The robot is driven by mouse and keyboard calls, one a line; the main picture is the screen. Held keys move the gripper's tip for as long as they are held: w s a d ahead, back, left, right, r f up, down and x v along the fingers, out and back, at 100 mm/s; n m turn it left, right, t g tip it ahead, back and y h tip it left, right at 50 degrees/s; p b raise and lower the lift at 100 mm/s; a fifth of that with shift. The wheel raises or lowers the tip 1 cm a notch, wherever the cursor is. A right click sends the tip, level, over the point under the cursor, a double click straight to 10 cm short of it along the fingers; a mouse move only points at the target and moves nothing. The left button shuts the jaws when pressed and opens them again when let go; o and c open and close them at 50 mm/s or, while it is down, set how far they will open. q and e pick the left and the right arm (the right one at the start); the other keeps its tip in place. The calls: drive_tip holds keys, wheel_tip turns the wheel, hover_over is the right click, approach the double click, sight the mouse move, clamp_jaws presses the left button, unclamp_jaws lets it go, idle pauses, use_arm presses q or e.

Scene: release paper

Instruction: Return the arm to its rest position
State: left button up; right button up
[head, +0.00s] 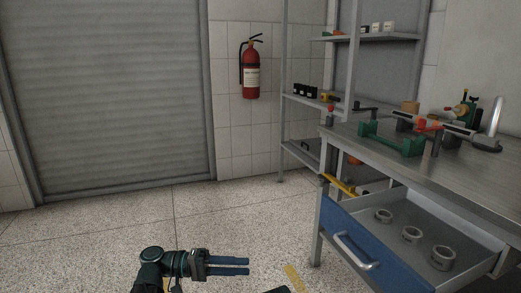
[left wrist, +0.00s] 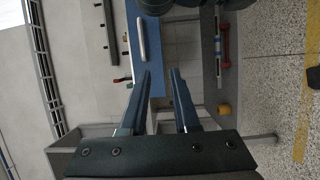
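My left gripper (head: 248,265) is low in the head view, over the speckled floor and to the left of the workbench. Its two dark blue fingers point right, with a gap between them and nothing held. In the left wrist view, the fingers (left wrist: 161,72) also stand apart and empty, with the blue drawer front (left wrist: 130,45) beyond them.
Tools lie on top. A shelf rack (head: 285,75), fire extinguisher (head: 251,78) and roller shutter (head: 110,90) are behind. Floor at left is clear.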

use_arm(q)
wheel_tip(320, 180, down, 10)
drive_tip(key=s+d+n+y, duration=0.1)
drive_tip(key=s+d+y, duration=0.1)
drive_tip(key=y, duration=0.3)
drive_tip(key=s+a+f+t+y, duration=0.1)
drive_tip(key=s+a+f+y, duration=0.2)
drive_tip(key=a+f+y, duration=0.95)
drive_tip(key=s+d+r+m+p, duration=0.1)
drive_tip(key=s+d+r+p, duration=0.1)
drive_tip(key=r+p, duration=1.2)
drive_tip(key=s+d+r+m+y+p, duration=0.1)
drive_tip(key=d+r+p, duration=0.4)
drive_tip(key=r+p, duration=1)
drive_tip(key=s+d+r+m+y+p, duration=0.1)
drive_tip(key=s+d+r+m+p, duration=0.1)
drive_tip(key=r+p, duration=1.2)
drive_tip(key=shift+s+d+r+g+p, duration=0.3)
drive_tip(key=shift+s+d+r, duration=0.25)
drive_tip(key=shift+d, duration=0.1)
use_arm(e)
wheel_tip(320, 180, up, 44)
drive_tip(key=shift+f, duration=0.15)
drive_tip(key=shift+c, duration=0.2)
